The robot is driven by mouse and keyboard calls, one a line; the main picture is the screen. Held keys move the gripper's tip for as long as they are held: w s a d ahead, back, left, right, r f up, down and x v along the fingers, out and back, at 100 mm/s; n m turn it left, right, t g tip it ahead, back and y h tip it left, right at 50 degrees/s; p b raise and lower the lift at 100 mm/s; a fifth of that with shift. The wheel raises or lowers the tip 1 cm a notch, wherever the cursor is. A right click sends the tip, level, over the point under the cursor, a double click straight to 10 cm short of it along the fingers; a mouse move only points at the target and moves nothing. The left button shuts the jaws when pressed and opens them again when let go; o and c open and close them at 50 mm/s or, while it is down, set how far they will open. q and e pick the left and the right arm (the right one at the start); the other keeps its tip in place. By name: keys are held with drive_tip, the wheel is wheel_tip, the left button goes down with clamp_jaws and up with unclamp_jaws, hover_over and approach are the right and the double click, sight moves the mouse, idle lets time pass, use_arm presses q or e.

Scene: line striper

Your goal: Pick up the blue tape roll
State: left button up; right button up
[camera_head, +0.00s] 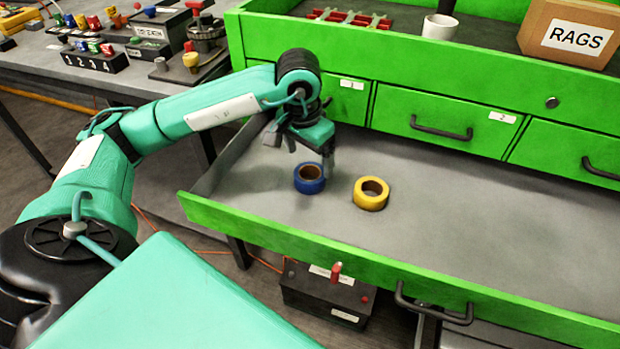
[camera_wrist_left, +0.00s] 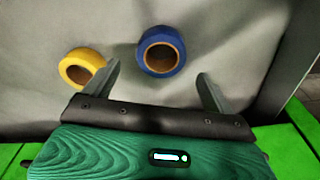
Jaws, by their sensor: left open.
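The blue tape roll (camera_head: 309,178) lies flat in the open green drawer, near its left end. In the left wrist view the blue tape roll (camera_wrist_left: 161,51) is ahead of my open fingers, roughly centred between their lines. My left gripper (camera_head: 305,160) is open and empty, just above and behind the blue roll in the head view. Its two fingers also show in the left wrist view (camera_wrist_left: 160,88), and neither is around the roll there. My right gripper is not in either view.
A yellow tape roll (camera_head: 371,193) lies right of the blue one; in the wrist view it (camera_wrist_left: 82,68) is close to the left finger. The drawer's green front wall (camera_head: 300,240) is in front. The drawer floor to the right is clear.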

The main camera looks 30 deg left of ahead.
sight(310, 173)
use_arm(q)
drive_tip(key=shift+w+f, duration=0.2)
drive_tip(key=shift+f, duration=1.4)
drive_tip(key=shift+w+f, duration=0.15)
drive_tip(key=shift+f, duration=1.4)
drive_tip(key=c, duration=1.1)
